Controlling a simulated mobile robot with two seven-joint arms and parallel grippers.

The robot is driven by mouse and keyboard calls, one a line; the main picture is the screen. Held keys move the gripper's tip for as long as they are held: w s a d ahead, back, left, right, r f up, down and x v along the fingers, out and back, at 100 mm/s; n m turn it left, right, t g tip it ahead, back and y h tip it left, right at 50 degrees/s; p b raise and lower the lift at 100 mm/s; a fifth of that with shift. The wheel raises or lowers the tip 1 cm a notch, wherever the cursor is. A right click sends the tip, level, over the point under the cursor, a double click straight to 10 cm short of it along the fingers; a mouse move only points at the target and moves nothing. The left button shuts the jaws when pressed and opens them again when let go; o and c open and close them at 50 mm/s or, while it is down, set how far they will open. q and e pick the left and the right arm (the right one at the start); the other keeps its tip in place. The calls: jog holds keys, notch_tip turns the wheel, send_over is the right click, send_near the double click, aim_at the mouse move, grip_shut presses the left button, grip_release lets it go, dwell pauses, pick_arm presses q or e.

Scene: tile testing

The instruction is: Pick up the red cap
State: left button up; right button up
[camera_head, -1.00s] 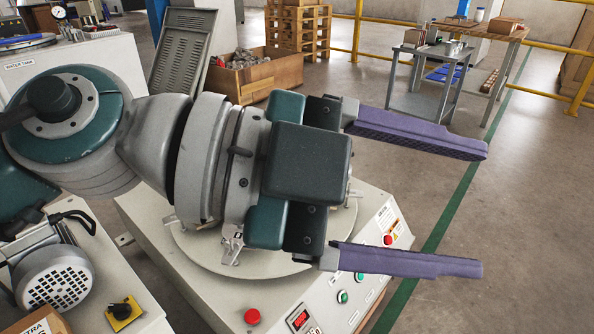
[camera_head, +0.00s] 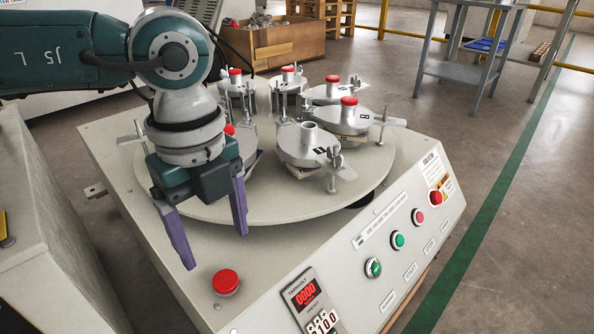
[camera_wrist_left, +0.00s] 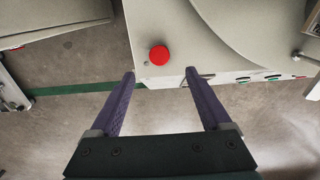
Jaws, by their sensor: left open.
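A round red cap (camera_head: 226,281) sits on the pale top of the machine near its front corner. The left wrist view shows this red cap (camera_wrist_left: 159,55) just beyond the fingertips, roughly centred between them. My left gripper (camera_head: 214,248) is open and empty, with its purple fingers pointing down above the machine top. In the left wrist view, a gap shows between the fingers of the left gripper (camera_wrist_left: 160,73). Several other red caps, one of them here (camera_head: 349,101), sit on the metal holders. The front holder (camera_head: 307,140) has a bare top. My right gripper is not in view.
The round turntable (camera_head: 290,213) with clamped holders and upright screws is close to my left gripper. The sloped front panel has a red display (camera_head: 306,293), a green button (camera_head: 373,267) and other buttons. A wooden crate (camera_head: 275,45) stands behind.

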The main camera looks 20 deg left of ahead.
aim_at(225, 279)
pick_arm(q)
notch_tip(225, 279, down, 3)
jog(key=shift+s+d+f+b, duration=0.1)
jog(key=shift+s+b, duration=0.05)
jog(key=shift+b, duration=0.65)
jog(key=f+b, duration=0.5)
jog(key=shift+a+f, duration=0.1)
jog(key=shift+a, duration=0.1)
jog(key=shift+c, duration=0.2)
grip_shut()
